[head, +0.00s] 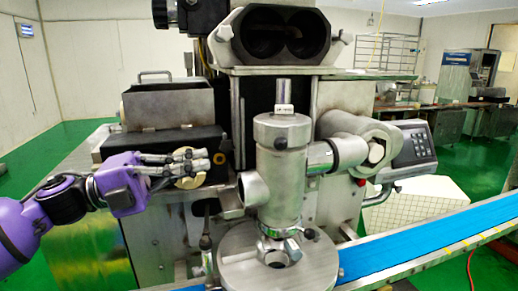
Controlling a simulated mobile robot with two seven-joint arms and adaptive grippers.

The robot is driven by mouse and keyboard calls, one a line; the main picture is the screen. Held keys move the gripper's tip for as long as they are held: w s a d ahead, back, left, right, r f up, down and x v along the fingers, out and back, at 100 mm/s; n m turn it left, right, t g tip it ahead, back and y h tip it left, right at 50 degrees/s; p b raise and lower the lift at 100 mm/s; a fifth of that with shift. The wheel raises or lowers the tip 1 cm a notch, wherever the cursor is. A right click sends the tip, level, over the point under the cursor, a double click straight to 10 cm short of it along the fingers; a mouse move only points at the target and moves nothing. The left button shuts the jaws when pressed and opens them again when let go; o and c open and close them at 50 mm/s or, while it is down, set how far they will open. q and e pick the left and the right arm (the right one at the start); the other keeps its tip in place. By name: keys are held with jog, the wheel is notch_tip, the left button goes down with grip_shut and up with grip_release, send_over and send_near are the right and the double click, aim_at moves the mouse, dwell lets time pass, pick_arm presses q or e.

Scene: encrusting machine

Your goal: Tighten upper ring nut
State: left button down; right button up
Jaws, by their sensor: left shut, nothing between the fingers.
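The encrusting machine's upright metal cylinder (281,185) stands in the middle of the head view. Its round top cap (282,128) carries a short post. A ring-shaped collar (320,157) joins the cylinder to the side pipe on the right. An open round port (251,189) faces left. I cannot tell for sure which of these rings is the upper ring nut. My left gripper (205,160) is shut and empty, left of the cylinder and apart from it. Its fingers point right, in front of a pale round disc (190,182) that they partly cover. My right gripper is not in view.
A double-bore hopper (271,36) sits above the cylinder. A round plate (262,262) lies below it. A blue conveyor belt (430,240) runs along the lower right. A keypad panel (412,148) juts out at right. Open air separates my gripper from the port.

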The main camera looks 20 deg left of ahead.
aim_at(281, 141)
pick_arm(q)
jog(key=x, duration=1.2)
jog(key=shift+a+f, duration=0.1)
